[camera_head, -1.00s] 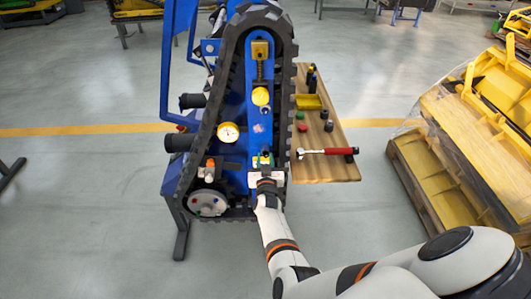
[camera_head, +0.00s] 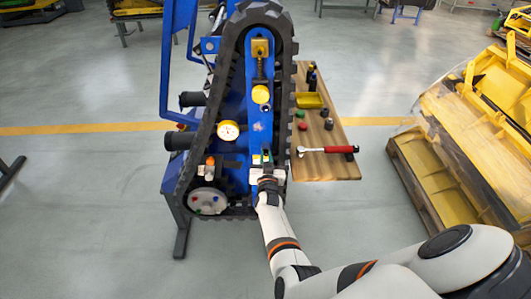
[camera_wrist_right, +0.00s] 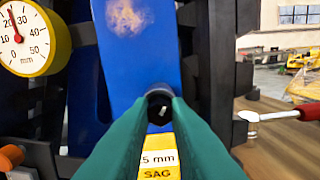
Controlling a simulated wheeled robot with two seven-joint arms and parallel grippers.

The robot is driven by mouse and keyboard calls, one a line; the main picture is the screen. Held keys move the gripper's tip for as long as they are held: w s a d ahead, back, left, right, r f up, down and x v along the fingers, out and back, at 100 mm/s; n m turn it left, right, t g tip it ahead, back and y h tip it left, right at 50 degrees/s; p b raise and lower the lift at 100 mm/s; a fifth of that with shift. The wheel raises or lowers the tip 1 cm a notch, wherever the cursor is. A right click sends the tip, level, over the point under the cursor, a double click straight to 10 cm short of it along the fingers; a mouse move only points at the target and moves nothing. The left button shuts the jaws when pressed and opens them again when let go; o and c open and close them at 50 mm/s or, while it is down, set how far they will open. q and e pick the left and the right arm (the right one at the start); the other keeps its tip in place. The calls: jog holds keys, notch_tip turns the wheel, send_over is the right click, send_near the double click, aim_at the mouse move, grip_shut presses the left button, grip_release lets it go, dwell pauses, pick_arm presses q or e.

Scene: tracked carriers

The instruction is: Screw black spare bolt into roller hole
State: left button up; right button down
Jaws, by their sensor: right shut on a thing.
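My right gripper (camera_head: 262,160) is at the lower part of the blue frame plate (camera_head: 261,130) inside the black track. In the right wrist view its two green fingers (camera_wrist_right: 158,115) are closed around a small dark bolt (camera_wrist_right: 159,100), whose end shows between the tips. The bolt is in front of the blue plate, just above a yellow label reading "5 mm SAG" (camera_wrist_right: 158,160). The fingers hide most of the bolt and the place behind it, so I cannot tell whether it sits in the roller hole. My left gripper is not in view.
A wooden board (camera_head: 320,172) right of the track holds a red-handled tool (camera_head: 328,150), a yellow tray (camera_head: 309,100) and several small parts. A gauge (camera_head: 228,131) is on the left side. Yellow parts on a pallet (camera_head: 420,190) stand at the right.

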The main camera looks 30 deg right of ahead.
jog(key=m+b, duration=0.1)
jog(key=m, duration=0.3)
jog(key=shift+f, duration=0.2)
jog(key=m+b, duration=0.1)
jog(key=m, duration=0.2)
jog(key=shift+r+m, duration=0.1)
jog(key=shift+m, duration=0.3)
jog(key=shift+r+m, duration=0.15)
jog(key=shift+m, duration=0.15)
jog(key=shift+m, duration=0.4)
jog(key=m+b, duration=0.4)
jog(key=m, duration=0.4)
jog(key=shift+m, duration=0.5)
